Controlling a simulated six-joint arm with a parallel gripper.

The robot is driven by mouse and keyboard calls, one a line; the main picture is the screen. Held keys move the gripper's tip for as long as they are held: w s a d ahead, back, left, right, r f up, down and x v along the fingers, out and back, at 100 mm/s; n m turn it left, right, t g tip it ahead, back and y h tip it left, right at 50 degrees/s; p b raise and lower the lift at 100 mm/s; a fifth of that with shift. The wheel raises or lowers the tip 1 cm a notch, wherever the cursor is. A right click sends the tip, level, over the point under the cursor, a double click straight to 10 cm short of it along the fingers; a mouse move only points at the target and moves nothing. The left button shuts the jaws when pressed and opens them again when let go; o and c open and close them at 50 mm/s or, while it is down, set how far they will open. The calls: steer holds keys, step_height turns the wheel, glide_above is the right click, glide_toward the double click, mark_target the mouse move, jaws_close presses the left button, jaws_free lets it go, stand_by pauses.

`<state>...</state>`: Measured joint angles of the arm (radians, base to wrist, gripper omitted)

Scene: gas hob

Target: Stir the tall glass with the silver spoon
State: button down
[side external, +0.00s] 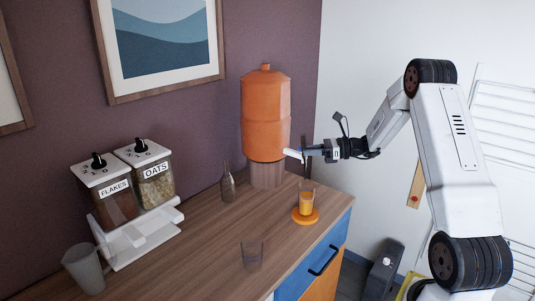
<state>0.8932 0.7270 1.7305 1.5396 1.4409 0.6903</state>
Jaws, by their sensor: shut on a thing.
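The tall glass (306,202) is clear, partly filled with orange liquid, and stands upright on a round orange coaster (296,219) near the right end of the wooden counter. My gripper (306,151) is level, above the glass, reaching in from the right. It is shut on the silver spoon (304,143), a thin upright thing that looks dark in this light. The spoon points down toward the glass. Its lower end is too fine to make out, so I cannot tell how deep it reaches.
An orange dispenser (266,115) with a white tap (292,154) stands close left of my gripper.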

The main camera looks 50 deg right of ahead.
steer(key=shift+r, duration=2.3)
steer(key=shift+a, duration=0.1)
